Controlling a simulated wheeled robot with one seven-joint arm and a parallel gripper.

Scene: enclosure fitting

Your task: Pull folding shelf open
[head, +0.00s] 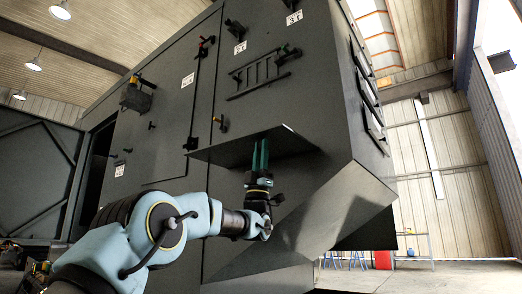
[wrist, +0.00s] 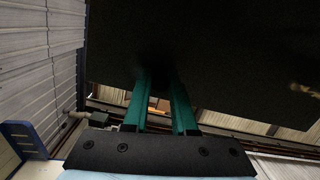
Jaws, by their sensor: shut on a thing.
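The folding shelf (head: 225,150) is a thin dark grey plate that stands out from the front of the dark enclosure, roughly level or a little tilted. My gripper (head: 260,143) has two green fingers and comes up from below to the shelf's front part. The fingers are close together and shut on the shelf. In the wrist view the dark underside of the shelf (wrist: 220,60) fills the upper middle, and the fingers of my gripper (wrist: 160,85) reach up to it. The fingertips' exact contact is lost in shadow.
The enclosure (head: 330,90) has latches, number labels and a ladder-like rack (head: 258,75) above the shelf. A sloped panel (head: 345,205) juts out at lower right. Floor to the right is open, with a blue-legged table (head: 415,240) and a red box (head: 383,259) far back.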

